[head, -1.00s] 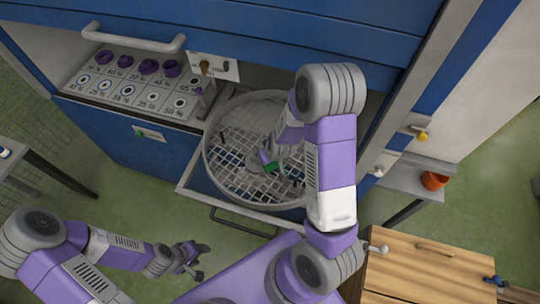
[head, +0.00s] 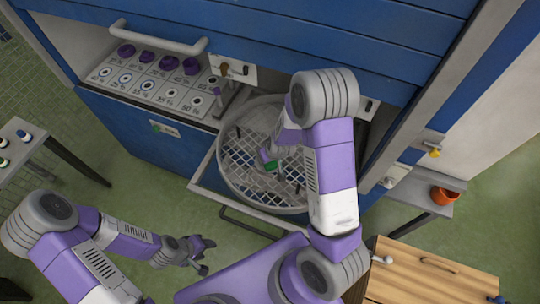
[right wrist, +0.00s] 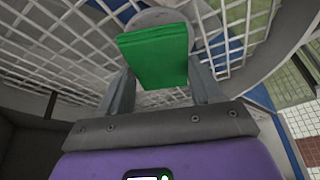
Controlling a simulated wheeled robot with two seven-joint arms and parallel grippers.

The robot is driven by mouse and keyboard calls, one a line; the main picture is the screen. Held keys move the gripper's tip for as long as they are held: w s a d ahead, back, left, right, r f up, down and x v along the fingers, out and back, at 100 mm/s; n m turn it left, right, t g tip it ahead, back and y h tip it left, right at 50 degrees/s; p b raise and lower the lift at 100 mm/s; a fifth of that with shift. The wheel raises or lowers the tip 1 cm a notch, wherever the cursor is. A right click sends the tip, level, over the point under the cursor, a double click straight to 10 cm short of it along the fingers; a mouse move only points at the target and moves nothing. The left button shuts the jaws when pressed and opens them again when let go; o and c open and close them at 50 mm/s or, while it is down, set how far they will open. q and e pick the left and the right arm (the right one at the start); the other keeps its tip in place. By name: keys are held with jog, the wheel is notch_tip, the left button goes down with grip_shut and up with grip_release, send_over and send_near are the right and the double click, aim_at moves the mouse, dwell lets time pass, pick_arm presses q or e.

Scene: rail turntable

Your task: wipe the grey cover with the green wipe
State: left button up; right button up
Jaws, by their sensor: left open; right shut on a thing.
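The green wipe (right wrist: 153,57) is a folded block between the fingers of my right gripper (right wrist: 161,82), which is shut on it. In the head view, the wipe (head: 270,167) shows small and green above the wire-mesh turntable. A round grey piece, apparently the grey cover (right wrist: 158,17), shows just behind the wipe in the right wrist view, partly hidden by it. I cannot tell whether the wipe touches it. My left gripper (head: 206,256) is open and empty, over the floor in front of the cabinet.
The round mesh turntable (head: 226,182) sits in a pulled-out drawer frame with a handle (head: 248,222). Left of it is a panel with purple knobs (head: 169,63). A wooden cabinet (head: 430,272) and an orange pot (head: 444,196) are at the right.

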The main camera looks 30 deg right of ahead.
jog(key=shift+r+p, duration=2.8)
jog(key=shift+r, duration=0.75)
jog(key=shift+f, duration=0.1)
jog(key=shift+a+f+b, duration=0.1)
jog(key=shift+f+b, duration=0.05)
jog(key=shift+b, duration=0.2)
jog(key=s+a+f+b, duration=0.1)
jog(key=a+f+b, duration=0.1)
jog(key=b, duration=0.2)
jog(key=s+a+f+b, duration=0.1)
jog(key=a+f+b, duration=0.1)
jog(key=b, duration=0.2)
jog(key=s+a+f+b, duration=0.1)
jog(key=f+b, duration=0.1)
jog(key=b, duration=0.3)
jog(key=shift+a+f, duration=0.4)
jog(key=shift+s+a+f+b, duration=0.1)
jog(key=shift+s+a+b, duration=0.2)
jog(key=shift+b, duration=0.2)
